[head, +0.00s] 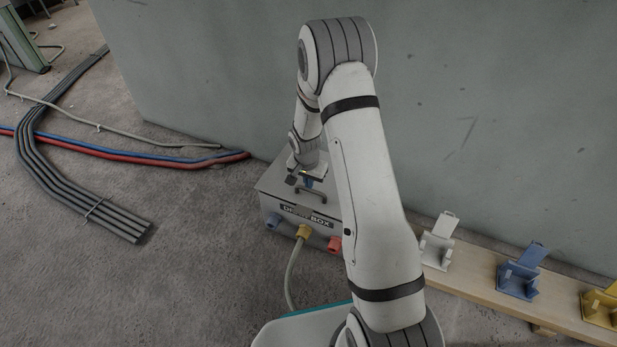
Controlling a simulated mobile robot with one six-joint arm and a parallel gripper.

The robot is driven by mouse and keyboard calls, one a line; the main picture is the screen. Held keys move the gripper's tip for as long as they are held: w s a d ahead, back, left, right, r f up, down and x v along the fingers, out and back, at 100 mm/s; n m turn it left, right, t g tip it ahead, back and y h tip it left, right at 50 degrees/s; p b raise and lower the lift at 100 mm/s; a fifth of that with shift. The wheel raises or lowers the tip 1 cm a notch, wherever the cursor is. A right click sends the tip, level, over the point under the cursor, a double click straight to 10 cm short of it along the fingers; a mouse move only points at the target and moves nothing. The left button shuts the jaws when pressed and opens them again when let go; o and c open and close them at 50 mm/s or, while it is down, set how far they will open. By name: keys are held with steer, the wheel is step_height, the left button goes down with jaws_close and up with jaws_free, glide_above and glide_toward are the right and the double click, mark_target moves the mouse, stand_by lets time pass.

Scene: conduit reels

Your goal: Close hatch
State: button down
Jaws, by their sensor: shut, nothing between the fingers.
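A grey box (264,187) with a label on its front stands on the floor against the wall. Its top looks closed, with a dark handle (313,191) near the front edge of the top. The part of the top behind my arm is hidden, so I cannot tell whether the hatch lies fully flush. My gripper (307,181) is over the top of the box, just behind the handle. It is small in view and looks shut and empty. I cannot tell whether it touches the lid.
A wooden plank (470,280) with white, blue and yellow brackets lies at right. Grey conduits (60,180) lie at left.

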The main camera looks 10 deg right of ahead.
steer(key=shift+w+d+f, duration=0.1)
steer(key=shift+f, duration=0.6)
